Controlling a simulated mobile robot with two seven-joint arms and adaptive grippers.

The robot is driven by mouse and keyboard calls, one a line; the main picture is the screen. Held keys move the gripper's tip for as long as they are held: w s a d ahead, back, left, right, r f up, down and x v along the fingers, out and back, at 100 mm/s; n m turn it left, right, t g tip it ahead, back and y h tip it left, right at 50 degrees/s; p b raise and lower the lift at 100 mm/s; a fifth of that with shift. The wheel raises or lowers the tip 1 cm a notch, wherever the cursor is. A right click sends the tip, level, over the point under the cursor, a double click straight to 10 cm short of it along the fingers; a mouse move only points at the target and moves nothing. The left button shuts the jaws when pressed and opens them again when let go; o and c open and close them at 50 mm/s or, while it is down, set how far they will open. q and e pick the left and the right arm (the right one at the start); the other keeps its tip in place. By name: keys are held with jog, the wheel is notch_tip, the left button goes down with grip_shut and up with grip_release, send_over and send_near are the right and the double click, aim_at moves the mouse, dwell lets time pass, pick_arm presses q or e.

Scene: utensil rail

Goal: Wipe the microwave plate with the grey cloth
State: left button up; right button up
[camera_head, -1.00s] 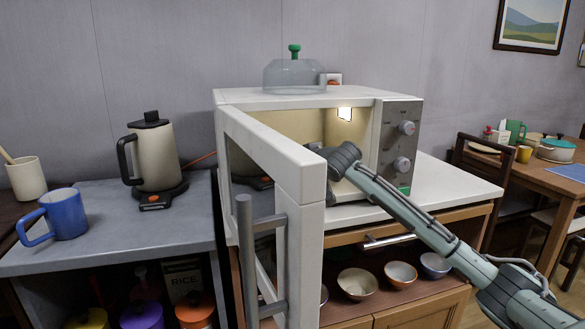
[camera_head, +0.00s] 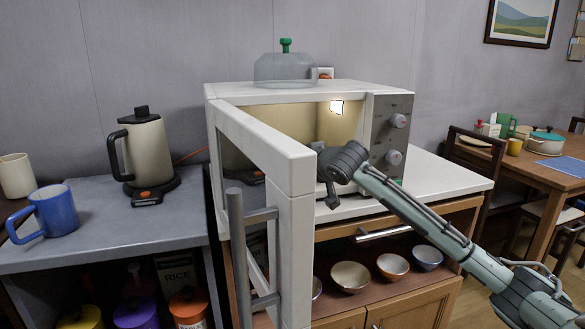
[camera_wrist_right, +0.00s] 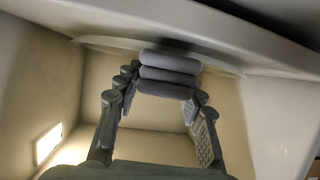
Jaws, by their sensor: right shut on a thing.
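The microwave (camera_head: 300,92) stands on the white counter with its door (camera_head: 262,140) swung open and its light on. My right gripper (camera_head: 330,190) is at the microwave's opening, one finger showing below the wrist. In the right wrist view, my right gripper (camera_wrist_right: 160,95) is shut on the grey cloth (camera_wrist_right: 168,75), a rolled, ridged bundle. The pale rim of the microwave plate (camera_wrist_right: 105,43) shows behind the cloth. The cloth overlaps the rim in that view; I cannot tell whether they touch. The plate and cloth are hidden in the head view. My left gripper is out of view.
The open door with its grey handle (camera_head: 237,250) stands left of my right arm. A clear dome lid (camera_head: 285,70) sits on the microwave. A kettle (camera_head: 146,150) and blue mug (camera_head: 55,212) stand on the left counter. Bowls (camera_head: 350,277) sit on the shelf below.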

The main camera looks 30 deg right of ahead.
jog(key=shift+w+d+f, duration=0.1)
jog(key=shift+w+d, duration=0.05)
jog(key=shift+w, duration=1.3)
jog(key=shift+w+d+f, duration=0.1)
jog(key=shift+w+d, duration=0.05)
jog(key=shift+w, duration=1.25)
jog(key=shift+s+a+r, duration=0.1)
jog(key=shift+s+a, duration=0.1)
jog(key=shift+s, duration=1.3)
jog(key=shift+s+a, duration=0.15)
jog(key=shift+s, duration=1.35)
jog(key=shift+w+d, duration=0.2)
jog(key=shift+w, duration=1.3)
jog(key=shift+w+d, duration=0.15)
jog(key=shift+w, duration=1.35)
jog(key=shift+r, duration=0.15)
jog(key=shift+r, duration=0.9)
